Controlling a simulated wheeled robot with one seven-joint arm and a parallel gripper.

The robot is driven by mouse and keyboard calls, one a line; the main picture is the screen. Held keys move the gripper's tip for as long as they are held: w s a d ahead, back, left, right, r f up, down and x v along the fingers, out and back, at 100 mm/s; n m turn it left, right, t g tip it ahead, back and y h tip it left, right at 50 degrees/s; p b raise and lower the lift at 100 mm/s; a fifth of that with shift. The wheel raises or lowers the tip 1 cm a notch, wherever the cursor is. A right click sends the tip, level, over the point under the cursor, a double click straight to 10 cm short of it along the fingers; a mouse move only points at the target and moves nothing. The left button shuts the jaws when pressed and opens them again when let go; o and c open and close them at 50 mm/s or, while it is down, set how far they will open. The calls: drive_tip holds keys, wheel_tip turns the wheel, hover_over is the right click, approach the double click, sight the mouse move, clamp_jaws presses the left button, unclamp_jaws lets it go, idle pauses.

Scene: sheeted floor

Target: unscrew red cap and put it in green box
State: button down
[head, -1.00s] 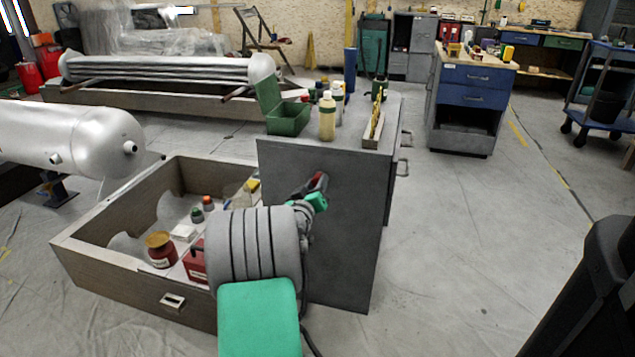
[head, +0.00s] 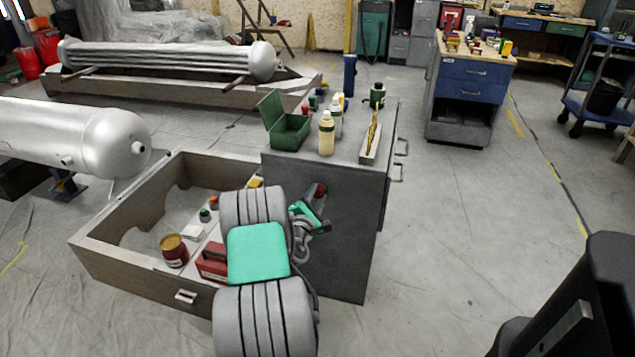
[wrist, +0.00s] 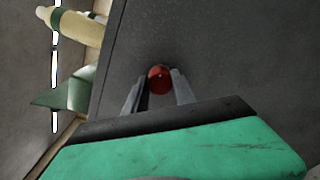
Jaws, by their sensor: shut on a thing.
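A round red thing, which looks like the red cap (wrist: 160,79), is between the fingertips of my gripper (wrist: 158,92) in the wrist view. My gripper is shut on it, in front of the grey cabinet's side. In the head view my gripper (head: 317,200) shows below the cabinet top, with the red cap (head: 321,189) at its tip. The green box (head: 290,130) stands on the cabinet top with its lid up at the left. Part of it shows at the left of the wrist view (wrist: 82,90).
The grey cabinet (head: 335,245) has bottles (head: 327,134) and a narrow tray (head: 370,153) on top, right of the green box.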

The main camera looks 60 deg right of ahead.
drive_tip(key=c, duration=1)
unclamp_jaws()
drive_tip(key=shift+c, duration=0.6)
